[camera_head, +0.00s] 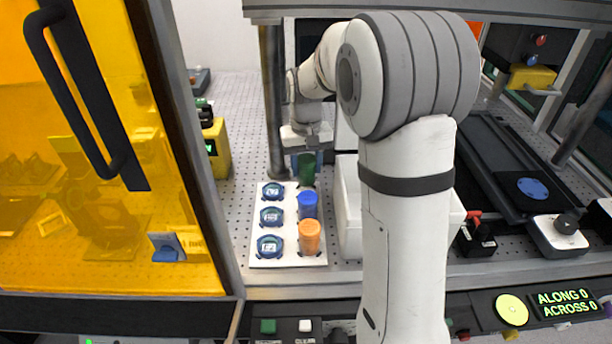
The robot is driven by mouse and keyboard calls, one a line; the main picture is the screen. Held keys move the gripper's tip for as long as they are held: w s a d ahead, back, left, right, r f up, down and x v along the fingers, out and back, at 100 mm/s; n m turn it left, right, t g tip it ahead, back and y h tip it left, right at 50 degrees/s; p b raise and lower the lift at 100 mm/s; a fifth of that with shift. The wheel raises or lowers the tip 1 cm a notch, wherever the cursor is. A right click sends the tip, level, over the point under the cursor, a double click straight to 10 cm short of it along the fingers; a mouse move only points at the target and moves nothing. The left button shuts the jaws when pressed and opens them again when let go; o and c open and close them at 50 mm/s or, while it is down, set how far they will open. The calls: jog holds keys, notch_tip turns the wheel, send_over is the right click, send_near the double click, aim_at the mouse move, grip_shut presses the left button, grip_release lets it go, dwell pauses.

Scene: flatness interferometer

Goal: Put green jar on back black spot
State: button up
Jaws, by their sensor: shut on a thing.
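A green jar (306,169) is at the back right corner of the white board (288,258). My gripper (308,157) is shut on the green jar from above, its fingers on either side. Whether the jar touches the board or hangs just above it I cannot tell. A blue jar (307,205) and an orange jar (309,237) stand in front of it on the board. No black spot can be made out; the jars and my gripper cover the board's right side.
Several round dark blue pieces, one at the front (270,246), line the board's left side. A white bin (349,208) stands close on the right, partly behind my arm. An orange glass door (95,150) with a black handle is at left. A metal post (272,100) rises behind the board.

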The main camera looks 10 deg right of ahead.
aim_at(306, 177)
jog(key=shift+f, duration=1.9)
jog(key=o, duration=1)
jog(key=shift+f, duration=0.1)
notch_tip(306, 177, up, 12)
jog(key=shift+r, duration=0.15)
